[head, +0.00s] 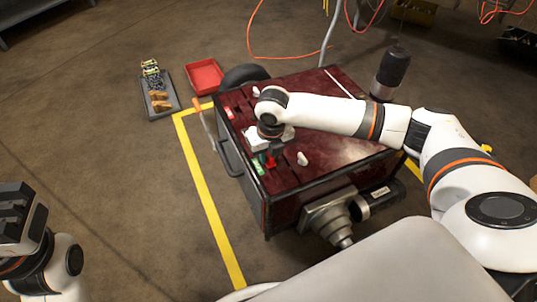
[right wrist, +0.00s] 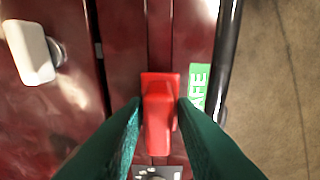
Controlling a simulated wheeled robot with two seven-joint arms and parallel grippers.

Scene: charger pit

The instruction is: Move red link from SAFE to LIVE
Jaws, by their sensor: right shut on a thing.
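The red link (right wrist: 158,112) is a small red block on the dark red top of the charger cart (head: 345,130). In the right wrist view the green fingertips of my right gripper (right wrist: 157,108) close on it from both sides. The link also shows in the head view (head: 270,161), just below my right gripper (head: 266,152). A green label reading SAFE (right wrist: 199,86) lies right beside the link; it also shows in the head view (head: 258,167). A small red label (head: 228,113) sits farther back along the same edge, too small to read. My left gripper (head: 18,212) is at the left edge, away from the cart.
White knobs (head: 302,158) stand on the cart top; one is left of the link in the right wrist view (right wrist: 30,52). A black rail (right wrist: 228,50) runs beside the label. A red tray (head: 205,76) and a grey tray (head: 172,105) lie on the floor behind.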

